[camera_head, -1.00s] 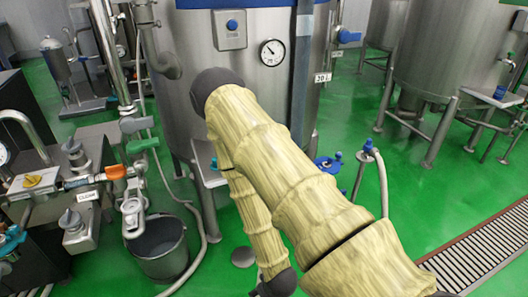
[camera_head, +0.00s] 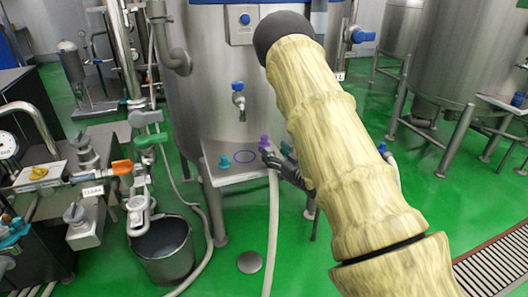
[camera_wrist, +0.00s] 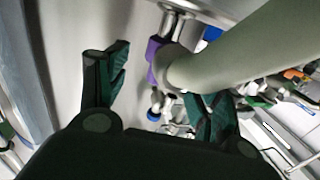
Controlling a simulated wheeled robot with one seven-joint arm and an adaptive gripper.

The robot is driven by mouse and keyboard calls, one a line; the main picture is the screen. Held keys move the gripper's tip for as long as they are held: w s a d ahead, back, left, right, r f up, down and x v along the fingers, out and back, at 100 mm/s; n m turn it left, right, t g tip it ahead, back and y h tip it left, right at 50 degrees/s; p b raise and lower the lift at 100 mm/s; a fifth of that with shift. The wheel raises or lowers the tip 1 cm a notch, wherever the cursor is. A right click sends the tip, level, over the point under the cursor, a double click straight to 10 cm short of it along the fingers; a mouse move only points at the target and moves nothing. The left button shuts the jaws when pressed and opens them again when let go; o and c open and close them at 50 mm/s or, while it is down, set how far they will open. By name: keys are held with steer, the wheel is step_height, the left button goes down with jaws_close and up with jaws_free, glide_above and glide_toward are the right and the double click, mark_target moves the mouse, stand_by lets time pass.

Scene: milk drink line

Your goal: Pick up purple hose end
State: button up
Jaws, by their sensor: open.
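The purple hose end (camera_head: 264,143) sits at the right part of a small shelf in front of the tank, atop a pale hose that hangs to the floor. In the wrist view the purple end (camera_wrist: 154,60) and the thick pale hose (camera_wrist: 225,55) lie between and beyond my open fingers. My gripper (camera_head: 277,156) is beside the hose end, just to its right in the head view. In the wrist view my gripper (camera_wrist: 160,85) has its dark green fingers spread wide, with nothing gripped. Whether a finger touches the hose cannot be told.
The shelf (camera_head: 215,172) also bears a blue ring mark and a small teal cap (camera_head: 224,161). A blue-topped tap (camera_head: 238,93) sticks out of the tank above it. A metal bucket (camera_head: 163,250) and valve pipes stand at the left. Green floor is open in front.

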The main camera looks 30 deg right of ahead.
mark_target(268, 146)
steer(key=shift+w+a+r+p, duration=0.1)
steer(key=shift+w+p, duration=0.2)
steer(key=shift+w, duration=1.5)
steer(key=shift+w+a+p, duration=0.1)
steer(key=shift+w+p, duration=0.15)
steer(key=shift+w, duration=1.5)
jaws_close()
steer(key=shift+r, duration=0.1)
